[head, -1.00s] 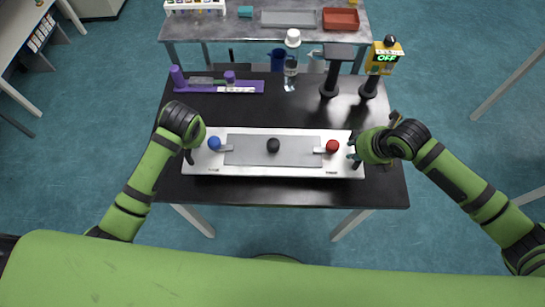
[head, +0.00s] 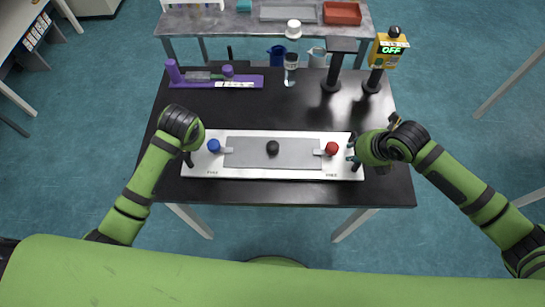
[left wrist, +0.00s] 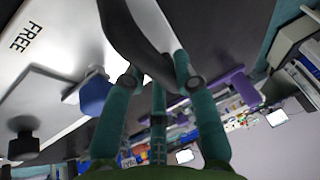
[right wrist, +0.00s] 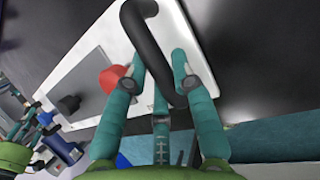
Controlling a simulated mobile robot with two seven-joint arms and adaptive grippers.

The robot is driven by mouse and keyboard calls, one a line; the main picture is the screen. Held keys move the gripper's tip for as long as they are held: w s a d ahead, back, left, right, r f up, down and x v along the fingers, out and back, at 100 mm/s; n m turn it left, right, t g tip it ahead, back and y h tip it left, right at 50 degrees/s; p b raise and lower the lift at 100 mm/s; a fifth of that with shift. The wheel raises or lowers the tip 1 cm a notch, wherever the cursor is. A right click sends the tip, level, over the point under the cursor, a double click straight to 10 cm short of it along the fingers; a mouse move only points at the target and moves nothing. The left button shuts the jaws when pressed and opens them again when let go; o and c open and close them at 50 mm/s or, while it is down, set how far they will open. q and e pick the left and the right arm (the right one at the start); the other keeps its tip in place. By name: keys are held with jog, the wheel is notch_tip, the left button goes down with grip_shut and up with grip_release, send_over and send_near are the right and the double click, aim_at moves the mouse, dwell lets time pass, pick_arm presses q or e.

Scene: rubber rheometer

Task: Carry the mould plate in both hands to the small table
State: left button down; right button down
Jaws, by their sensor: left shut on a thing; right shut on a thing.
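The mould plate (head: 300,174) is a long white board with a grey panel, a blue knob (head: 213,145) at left, a black knob at its centre and a red knob (head: 332,149) at right. It lies crosswise over the near half of the black table (head: 305,110); any gap beneath is hidden. My left gripper (head: 188,157) is shut on the plate's left black handle (left wrist: 135,40). My right gripper (head: 354,158) is shut on its right handle (right wrist: 150,50). The plate looks level. I cannot tell which table is the small one.
A purple fixture (head: 215,81), a bottle (head: 291,65), a black stand (head: 335,65) and a yellow device reading OFF (head: 390,50) stand toward the table's far side. A grey bench (head: 235,27) with trays is behind. Teal floor (head: 470,70) is open at right.

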pick_arm(q)
jog(key=shift+w+a+f, duration=0.15)
jog(key=shift+a+f, duration=0.05)
jog(key=shift+a, duration=0.15)
pick_arm(e)
jog(key=shift+w+d+f, duration=0.1)
jog(key=shift+d+f, duration=0.15)
jog(key=shift+f, duration=0.05)
pick_arm(q)
jog(key=c, duration=1.3)
grip_release()
jog(key=shift+f+b, duration=0.15)
jog(key=shift+b, duration=0.15)
pick_arm(e)
jog(key=c, duration=1.3)
grip_release()
jog(key=shift+f, duration=0.2)
jog(key=shift+c, duration=0.2)
pick_arm(q)
jog(key=o, duration=0.3)
pick_arm(e)
jog(key=o, duration=0.3)
jog(key=shift+r, duration=0.1)
pick_arm(q)
jog(key=shift+s+d, duration=0.1)
jog(key=shift+s, duration=0.1)
pick_arm(e)
jog(key=shift+s+r, duration=0.1)
jog(key=shift+s, duration=0.1)
jog(key=shift+a, duration=0.1)
